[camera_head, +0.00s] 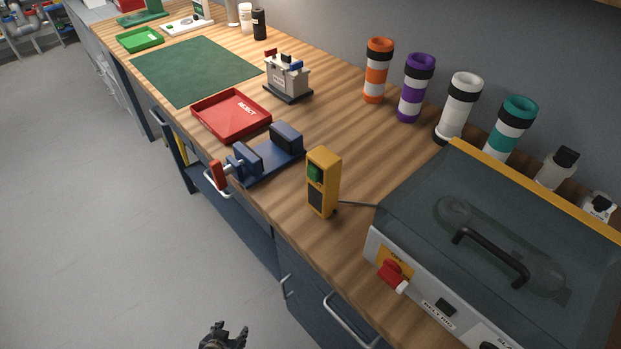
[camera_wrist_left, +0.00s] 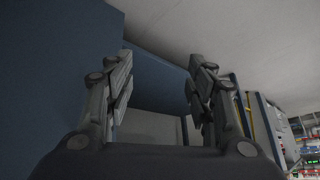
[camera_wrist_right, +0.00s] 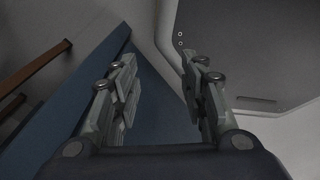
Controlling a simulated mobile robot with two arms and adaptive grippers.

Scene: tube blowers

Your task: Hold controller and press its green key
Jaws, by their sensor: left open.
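The controller (camera_head: 328,184) is a yellow-orange upright box near the front edge of the wooden bench. Its green key (camera_head: 315,173) is on the upper part of its front face, with a dark panel below. A grey cable runs from its base toward the grey machine. My left gripper (camera_head: 228,334) shows at the bottom edge of the head view, off the bench front and well apart from the controller. In the left wrist view its fingers (camera_wrist_left: 160,90) are apart and empty. My right gripper (camera_wrist_right: 158,90) shows only in the right wrist view, fingers apart and empty.
The lidded grey machine (camera_head: 415,205) with a red knob (camera_head: 392,275) stands right of the controller. A blue vise (camera_head: 268,158) and a red reject tray (camera_head: 230,138) are to its left. Several banded tubes (camera_head: 410,92) line the back. Floor in front is clear.

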